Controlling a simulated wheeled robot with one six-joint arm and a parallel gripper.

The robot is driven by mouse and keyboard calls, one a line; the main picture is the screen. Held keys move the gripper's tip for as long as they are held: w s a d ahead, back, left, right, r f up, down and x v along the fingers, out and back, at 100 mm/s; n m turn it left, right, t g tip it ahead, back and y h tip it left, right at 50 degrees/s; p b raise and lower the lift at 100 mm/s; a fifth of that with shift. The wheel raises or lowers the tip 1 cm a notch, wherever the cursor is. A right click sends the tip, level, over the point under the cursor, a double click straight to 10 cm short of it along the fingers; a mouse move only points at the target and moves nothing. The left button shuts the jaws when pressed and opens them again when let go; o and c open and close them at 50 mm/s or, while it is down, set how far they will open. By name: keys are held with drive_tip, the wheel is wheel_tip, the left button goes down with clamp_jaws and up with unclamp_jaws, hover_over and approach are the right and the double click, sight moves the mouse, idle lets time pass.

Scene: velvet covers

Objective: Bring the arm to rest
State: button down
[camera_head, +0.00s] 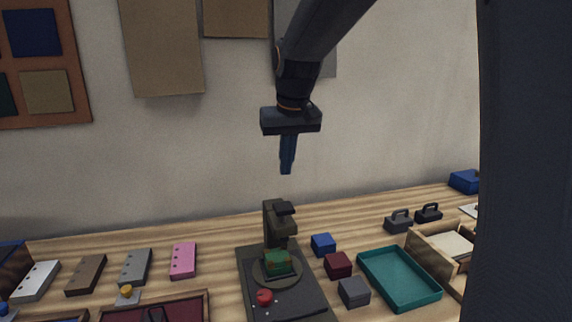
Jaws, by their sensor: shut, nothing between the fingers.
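My gripper (287,168) points straight down in the upper middle of the head view. Its blue fingers are together and empty. It hangs in the air in front of the wall, above a dark machine (276,217) on the table and apart from it. My arm comes in from the top right, bent down at the wrist.
A green block (278,263) sits on the machine's round plate. Blue, dark red and grey blocks (354,291) stand to its right, beside a teal tray (371,259). Pink, grey, brown and white pieces (183,261) lie left. A wooden box (421,248) stands right.

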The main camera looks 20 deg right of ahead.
drive_tip(key=s+f+g, duration=0.2)
drive_tip(key=s+f, duration=1.8)
drive_tip(key=s, duration=0.1)
drive_tip(key=shift+s+f, duration=0.15)
drive_tip(key=shift+s, duration=0.15)
